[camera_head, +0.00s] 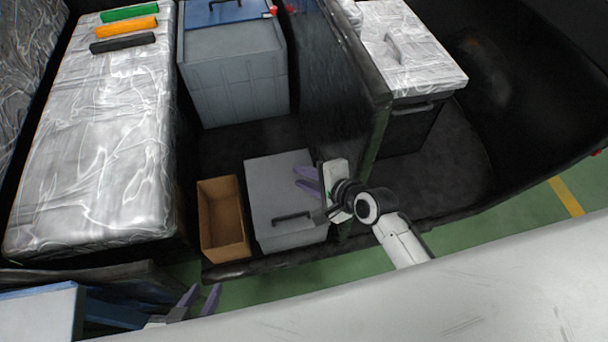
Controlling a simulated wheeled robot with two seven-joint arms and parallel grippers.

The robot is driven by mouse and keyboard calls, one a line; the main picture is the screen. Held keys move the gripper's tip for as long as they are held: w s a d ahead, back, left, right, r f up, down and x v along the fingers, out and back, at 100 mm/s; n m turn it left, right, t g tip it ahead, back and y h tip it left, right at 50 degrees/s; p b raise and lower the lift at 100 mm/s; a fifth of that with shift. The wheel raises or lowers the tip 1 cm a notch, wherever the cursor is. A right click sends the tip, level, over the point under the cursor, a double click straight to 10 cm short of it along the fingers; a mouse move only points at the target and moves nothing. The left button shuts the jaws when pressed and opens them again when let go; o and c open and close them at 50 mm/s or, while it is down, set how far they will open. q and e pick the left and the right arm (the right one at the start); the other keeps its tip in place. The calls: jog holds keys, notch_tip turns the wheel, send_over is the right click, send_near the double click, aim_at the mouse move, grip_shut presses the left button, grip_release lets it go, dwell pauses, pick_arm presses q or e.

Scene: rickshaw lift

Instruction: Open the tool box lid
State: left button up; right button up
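A grey box with a black handle (275,174), which looks like the tool box, stands near the front edge of the black cargo bed. Its lid looks shut, and its black handle (290,217) lies near the front. My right gripper (296,177) is over the right part of this lid, its purple fingers apart with nothing between them. I cannot tell whether they touch the lid. My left gripper (204,289) is low in front of the bed, at the bottom of the view, with its purple fingers apart and empty.
An open brown carton (222,220) stands left of the grey box. Behind is a larger grey-blue box (235,80) with a blue top. A dark divider (345,85) rises to the right. A wrapped block (100,150) fills the left, with green, orange and black bars on top.

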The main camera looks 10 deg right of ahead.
dwell(0.3)
jog(key=s+d+f+n, duration=0.2)
jog(key=s+n, duration=0.2)
jog(key=s, duration=0.1)
jog(key=s+d+f+n+h, duration=0.1)
jog(key=s+d+f+n, duration=0.1)
jog(key=s, duration=0.4)
jog(key=f+n, duration=0.1)
jog(key=n, duration=0.1)
jog(key=shift+n+g+h, duration=0.3)
jog(key=shift+n, duration=0.1)
jog(key=shift+o, duration=0.7)
jog(key=s+d+n+h, duration=0.1)
jog(key=s+d+n, duration=0.1)
jog(key=s+n, duration=0.6)
jog(key=shift+s+d+f, duration=0.2)
jog(key=shift+s+f, duration=0.1)
jog(key=shift+s, duration=0.25)
jog(key=shift+o, duration=0.6)
jog(key=shift+s+n, duration=0.25)
jog(key=shift+n, duration=0.35)
jog(key=shift+w, duration=0.1)
